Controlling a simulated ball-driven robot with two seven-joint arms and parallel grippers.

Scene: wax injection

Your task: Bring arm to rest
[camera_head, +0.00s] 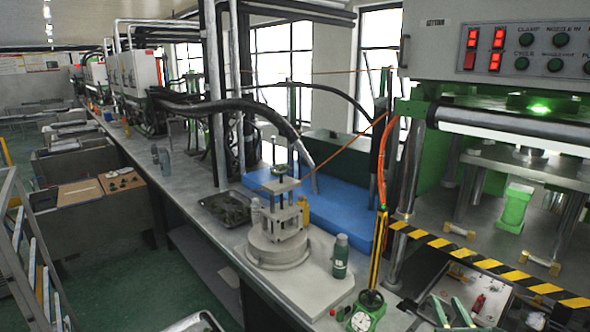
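My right gripper (451,309) shows at the bottom edge, right of centre. Its two greenish fingers stand apart with nothing seen between them. It is in front of the green wax injection press (500,130), below the black and yellow striped bar (490,265). The rest of the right arm is cut off by the frame. My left gripper cannot be made out in the picture.
A long grey bench (185,180) runs back to the left. It bears a metal fixture (278,240), a green bottle (340,257), a dark tray (226,208) and a blue block (340,212). A ladder (30,250) is at far left.

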